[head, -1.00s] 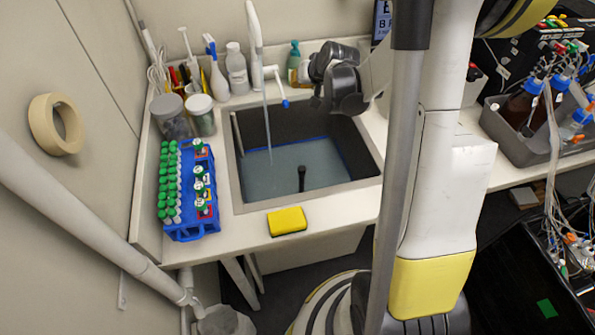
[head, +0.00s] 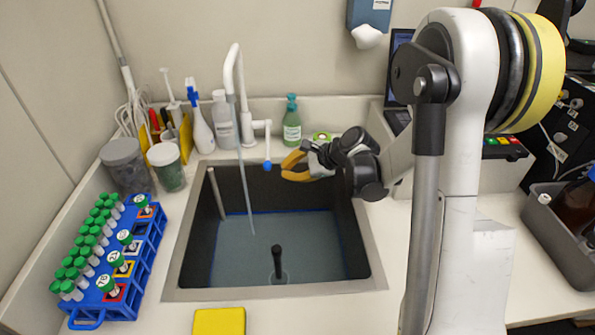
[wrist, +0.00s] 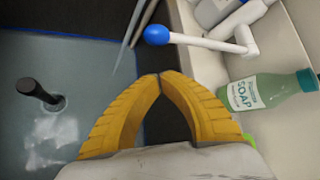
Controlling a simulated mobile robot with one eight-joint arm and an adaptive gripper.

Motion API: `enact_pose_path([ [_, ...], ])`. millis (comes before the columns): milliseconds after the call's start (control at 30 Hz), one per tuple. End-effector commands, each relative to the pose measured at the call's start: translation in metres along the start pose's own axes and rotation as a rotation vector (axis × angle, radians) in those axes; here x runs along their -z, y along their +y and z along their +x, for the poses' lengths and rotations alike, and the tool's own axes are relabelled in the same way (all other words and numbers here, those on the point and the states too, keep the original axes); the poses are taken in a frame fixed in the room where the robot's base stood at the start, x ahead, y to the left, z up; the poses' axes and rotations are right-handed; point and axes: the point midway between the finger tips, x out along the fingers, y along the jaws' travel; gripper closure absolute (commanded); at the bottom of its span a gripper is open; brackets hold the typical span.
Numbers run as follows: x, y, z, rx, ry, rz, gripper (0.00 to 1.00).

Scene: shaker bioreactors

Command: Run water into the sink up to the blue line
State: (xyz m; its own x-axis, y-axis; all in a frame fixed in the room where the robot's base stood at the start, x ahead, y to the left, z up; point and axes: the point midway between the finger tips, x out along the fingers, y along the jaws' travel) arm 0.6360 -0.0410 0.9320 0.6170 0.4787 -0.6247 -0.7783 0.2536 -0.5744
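The white tap (head: 232,65) stands behind the dark sink (head: 358,235), and a thin stream of water (head: 244,185) falls from its spout. Its lever with a blue tip (head: 267,165) points forward over the sink's back edge; the tip also shows in the wrist view (wrist: 156,34). Water (head: 240,262) covers the sink floor. Its surface lies close to the blue line (head: 290,211); any gap is too small to tell. My gripper (head: 284,166), with yellow fingers, is right of the lever, apart from it. Its tips meet in the wrist view (wrist: 160,76), with nothing between them.
A black upright plug (head: 277,262) stands in the water. A soap bottle (head: 291,125) stands behind my gripper. Bottles and jars (head: 165,165) crowd the back left. A blue tube rack (head: 135,265) is left of the sink, a yellow sponge (head: 219,321) in front.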

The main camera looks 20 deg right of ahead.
Motion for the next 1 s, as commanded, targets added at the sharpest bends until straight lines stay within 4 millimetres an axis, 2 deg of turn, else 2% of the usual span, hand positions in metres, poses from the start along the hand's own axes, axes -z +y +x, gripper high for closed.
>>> enact_pose_path([
  [33, 0.001, 0.003, 0.015, -0.001, -0.002, -0.002, 1.0],
  [200, 0.002, 0.002, 0.049, 0.0, 0.0, -0.002, 1.0],
  [300, -0.016, -0.003, 0.031, 0.0, 0.001, -0.001, 1.0],
  [467, -0.028, -0.002, 0.022, 0.0, 0.001, -0.002, 1.0],
  [1000, -0.032, -0.001, 0.019, -0.003, 0.001, 0.002, 1.0],
])
